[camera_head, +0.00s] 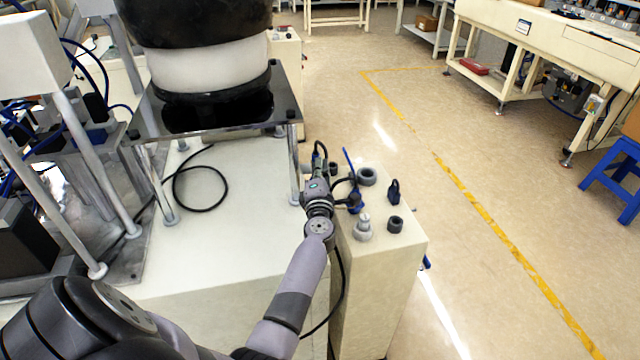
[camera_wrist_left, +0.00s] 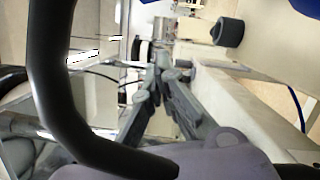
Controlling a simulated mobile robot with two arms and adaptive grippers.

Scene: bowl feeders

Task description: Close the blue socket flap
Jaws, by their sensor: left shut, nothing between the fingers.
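The blue socket flap (camera_head: 348,160) shows in the head view as a thin, raised blue strip, seen nearly edge-on, at the far end of the narrow cream box top. My left gripper (camera_head: 345,188) is beside it, on its near side, above the box top. Its fingers are shut and empty; the dark gripper parts hide some of the socket area. In the left wrist view the fingers (camera_wrist_left: 166,72) converge. A large blue piece at that view's upper right corner may be the flap; I cannot tell. My right gripper is not in view.
The narrow cream box (camera_head: 385,285) carries a grey knob (camera_head: 363,229), a dark round button (camera_head: 395,224), a black plug-like part (camera_head: 394,191) and a dark ring (camera_head: 367,176). A bowl feeder (camera_head: 215,60) on a metal plate stands left.

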